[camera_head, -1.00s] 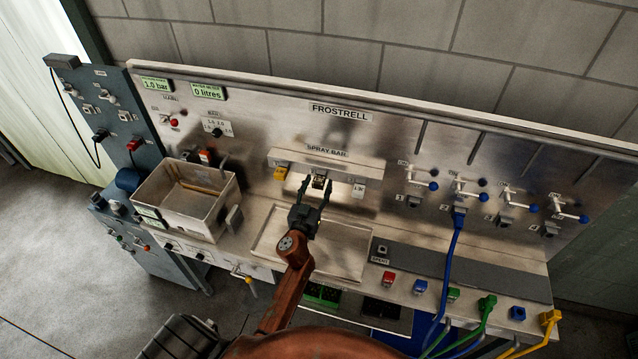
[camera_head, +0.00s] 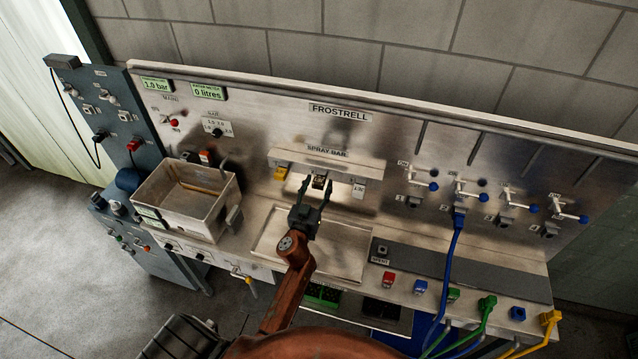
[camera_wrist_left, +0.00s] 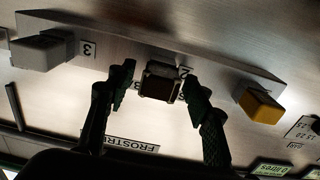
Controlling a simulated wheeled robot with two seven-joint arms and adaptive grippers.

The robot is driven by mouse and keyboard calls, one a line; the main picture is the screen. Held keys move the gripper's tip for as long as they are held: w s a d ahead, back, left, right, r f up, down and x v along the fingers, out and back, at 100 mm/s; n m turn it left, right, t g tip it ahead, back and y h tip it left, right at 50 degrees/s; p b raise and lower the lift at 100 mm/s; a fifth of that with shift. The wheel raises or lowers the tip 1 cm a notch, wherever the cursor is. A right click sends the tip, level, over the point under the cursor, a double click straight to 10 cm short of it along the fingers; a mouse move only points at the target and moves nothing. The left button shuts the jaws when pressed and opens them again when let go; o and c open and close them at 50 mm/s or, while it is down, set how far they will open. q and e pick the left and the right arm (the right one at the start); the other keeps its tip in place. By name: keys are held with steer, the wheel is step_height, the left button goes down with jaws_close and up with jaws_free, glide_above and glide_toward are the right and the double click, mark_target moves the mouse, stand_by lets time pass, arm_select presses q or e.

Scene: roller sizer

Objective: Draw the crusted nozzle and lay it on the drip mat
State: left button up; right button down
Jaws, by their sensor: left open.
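A dark, brownish square nozzle (camera_head: 319,181) sits in the middle position of the spray bar (camera_head: 330,160), with rough-looking edges in the left wrist view (camera_wrist_left: 160,80). I take it for the crusted one. My left gripper (camera_head: 318,188) is open, with one finger on each side of this nozzle. In the left wrist view, its fingertips (camera_wrist_left: 160,92) show gaps to the nozzle on both sides. How deep they reach around it, I cannot tell. A long dark grey strip (camera_head: 470,275) on the bench at right looks like the drip mat. My right gripper is not in view.
A yellow nozzle (camera_head: 281,173) and a pale grey nozzle (camera_head: 358,190) flank the dark one on the bar. A shallow tray (camera_head: 345,262) lies below. An open metal bin (camera_head: 153,212) stands at left. Levers and a blue hose (camera_head: 450,260) are at right.

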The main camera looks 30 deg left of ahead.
mark_target(317, 187)
arm_select(q)
steer(key=shift+c, duration=0.2)
jaws_close()
stand_by(0.5)
steer(key=shift+s, duration=0.1)
steer(key=shift+p+v, duration=0.35)
steer(key=shift+v, duration=2.55)
